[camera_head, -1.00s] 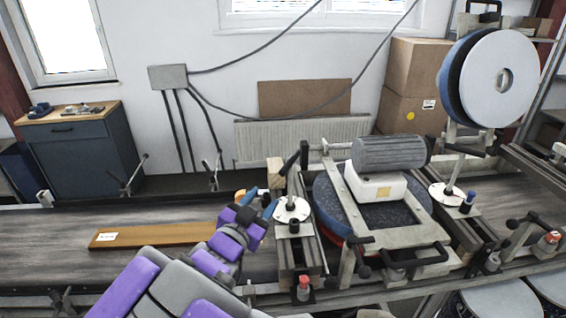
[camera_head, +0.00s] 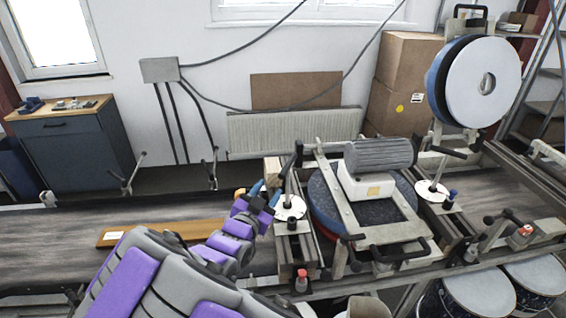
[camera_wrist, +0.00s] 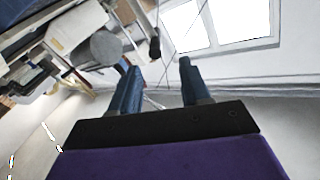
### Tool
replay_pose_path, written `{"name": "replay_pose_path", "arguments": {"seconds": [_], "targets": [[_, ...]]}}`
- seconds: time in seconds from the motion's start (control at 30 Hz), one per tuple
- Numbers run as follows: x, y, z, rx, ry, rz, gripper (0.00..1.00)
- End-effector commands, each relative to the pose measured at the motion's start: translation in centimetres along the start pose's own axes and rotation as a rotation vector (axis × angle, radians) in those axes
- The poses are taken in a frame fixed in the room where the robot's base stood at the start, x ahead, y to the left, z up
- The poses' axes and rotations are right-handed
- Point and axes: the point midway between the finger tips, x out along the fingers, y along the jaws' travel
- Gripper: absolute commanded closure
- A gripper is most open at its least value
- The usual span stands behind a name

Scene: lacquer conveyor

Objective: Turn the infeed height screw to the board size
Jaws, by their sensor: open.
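The infeed height screw stands on the left crossbeam of the machine, with a white dial disc (camera_head: 290,207) and a black crank handle (camera_head: 297,156) above it. My gripper (camera_head: 267,194) is open, just left of the dial and close to it; I cannot tell whether a finger touches the screw. In the wrist view, the blue fingers of my gripper (camera_wrist: 160,76) are apart with nothing between them. A brown board (camera_head: 170,232) with a white label (camera_head: 115,236) lies on the conveyor, partly hidden by my arm.
The sanding unit with its grey motor (camera_head: 378,154) sits right of the screw. A second white dial (camera_head: 432,190) stands farther right. The dark conveyor belt (camera_head: 50,240) is clear at the left.

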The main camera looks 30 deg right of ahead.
Motion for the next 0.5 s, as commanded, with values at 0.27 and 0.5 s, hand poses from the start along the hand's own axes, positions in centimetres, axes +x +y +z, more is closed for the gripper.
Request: {"name": "replay_pose_path", "arguments": {"seconds": [0.27, 0.5], "targets": [[2.2, 0.5, -0.1, 0.001, -0.007, 0.008, 0.54], [3.0, 0.3, -0.1, 0.005, 0.001, 0.005, 0.54]]}}
